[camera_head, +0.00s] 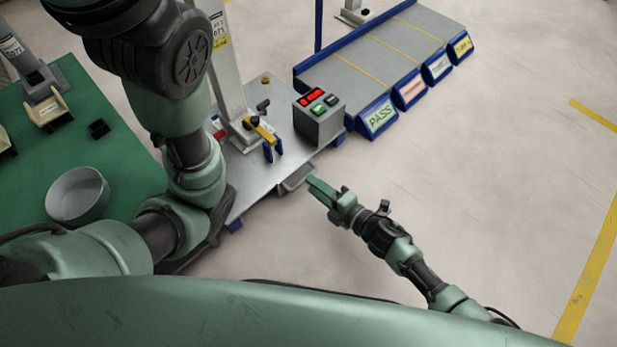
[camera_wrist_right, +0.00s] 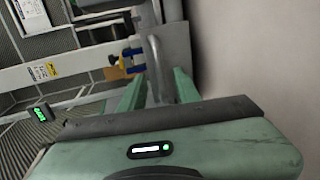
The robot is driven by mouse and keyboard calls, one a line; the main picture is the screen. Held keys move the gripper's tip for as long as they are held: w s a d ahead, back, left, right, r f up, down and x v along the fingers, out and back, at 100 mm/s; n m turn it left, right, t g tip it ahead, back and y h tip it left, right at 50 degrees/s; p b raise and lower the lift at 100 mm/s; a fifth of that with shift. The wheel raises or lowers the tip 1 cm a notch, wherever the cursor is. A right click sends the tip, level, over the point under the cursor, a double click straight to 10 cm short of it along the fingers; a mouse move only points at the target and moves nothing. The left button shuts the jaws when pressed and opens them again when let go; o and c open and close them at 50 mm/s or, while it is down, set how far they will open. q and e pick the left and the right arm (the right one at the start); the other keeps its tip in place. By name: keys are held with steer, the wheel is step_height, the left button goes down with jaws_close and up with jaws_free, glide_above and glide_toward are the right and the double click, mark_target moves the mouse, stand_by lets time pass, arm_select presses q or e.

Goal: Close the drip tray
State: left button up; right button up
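The drip tray (camera_head: 295,179) is a small grey tray with a raised rim or handle. It sticks out from the front edge of the metal bench plate (camera_head: 262,178). My right gripper (camera_head: 318,190) is just to the right of the tray, its green fingers pointing at it. In the right wrist view the fingers (camera_wrist_right: 158,90) stand apart, and a grey bar-like handle (camera_wrist_right: 156,60) shows between and beyond them. I cannot tell whether a finger touches it. My left arm crosses the left of the head view, and its gripper does not show.
A grey box with a red display (camera_head: 319,122) stands on the plate, beside a blue and yellow clamp (camera_head: 264,137). A round metal pan (camera_head: 78,194) sits on a green mat (camera_head: 103,165). A labelled rack (camera_head: 390,55) stands behind. Floor to the right is clear.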

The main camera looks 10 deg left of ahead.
steer(key=p+v, duration=0.1)
steer(key=v, duration=0.3)
steer(key=shift+s+d, duration=0.1)
steer(key=shift+r+p, duration=0.15)
steer(key=shift+p, duration=0.15)
